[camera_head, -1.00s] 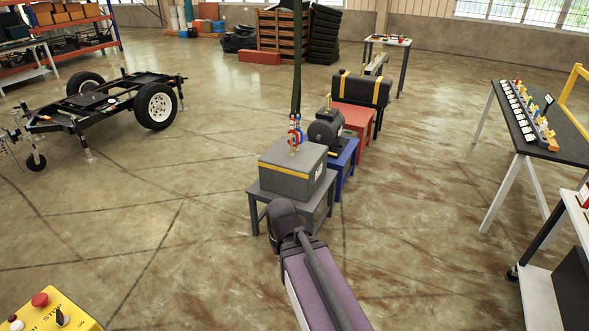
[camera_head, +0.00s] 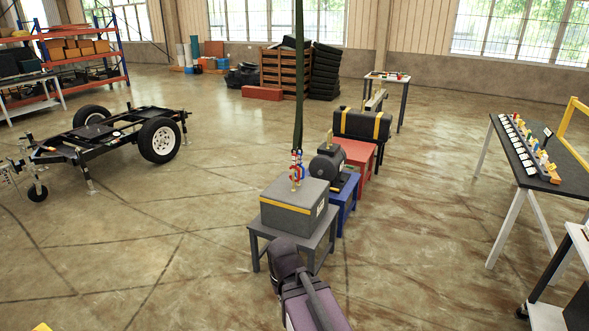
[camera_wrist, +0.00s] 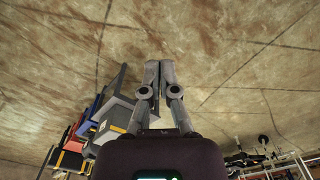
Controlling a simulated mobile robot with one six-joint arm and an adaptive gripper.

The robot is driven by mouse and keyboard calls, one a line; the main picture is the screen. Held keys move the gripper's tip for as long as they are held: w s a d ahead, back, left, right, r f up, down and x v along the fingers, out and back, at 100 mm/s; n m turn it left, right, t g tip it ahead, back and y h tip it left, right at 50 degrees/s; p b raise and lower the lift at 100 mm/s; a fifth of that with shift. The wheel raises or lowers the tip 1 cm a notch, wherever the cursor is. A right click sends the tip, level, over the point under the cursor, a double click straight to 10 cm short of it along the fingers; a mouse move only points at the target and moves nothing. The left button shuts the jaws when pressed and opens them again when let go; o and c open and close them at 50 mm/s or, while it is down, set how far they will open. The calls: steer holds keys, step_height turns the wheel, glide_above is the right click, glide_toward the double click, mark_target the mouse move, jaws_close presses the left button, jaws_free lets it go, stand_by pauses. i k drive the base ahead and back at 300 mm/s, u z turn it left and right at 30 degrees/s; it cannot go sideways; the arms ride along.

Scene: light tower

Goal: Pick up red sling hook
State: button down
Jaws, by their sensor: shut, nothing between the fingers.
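The red sling hook (camera_head: 293,167) is a small red piece beside blue ones at the lower end of a dark green hanging sling (camera_head: 299,80). It hangs just above a yellow lifting eye on a grey box with a yellow stripe (camera_head: 285,221); whether they touch is too small to tell. In the wrist view, my gripper (camera_wrist: 160,66) is shut and empty, with bare floor beyond its fingertips. The grey box lies left of the fingers there, apart from them. In the head view my gripper is hidden by my arm, in front of the box. I cannot make out the hook in the wrist view.
The box stands on a grey table (camera_head: 322,237). A trailer chassis (camera_head: 110,135) is at left, a dark-topped table (camera_head: 530,155) at right. Floor between is clear.

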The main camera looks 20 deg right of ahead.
mark_target(293, 156)
steer(key=z, duration=0.25)
steer(key=i, duration=0.45)
steer(key=z, duration=0.75)
steer(key=i, duration=0.6)
steer(key=z, duration=0.5)
steer(key=i, duration=1.55)
steer(key=u, duration=0.45)
steer(key=i, duration=0.55)
steer(key=u, duration=0.25)
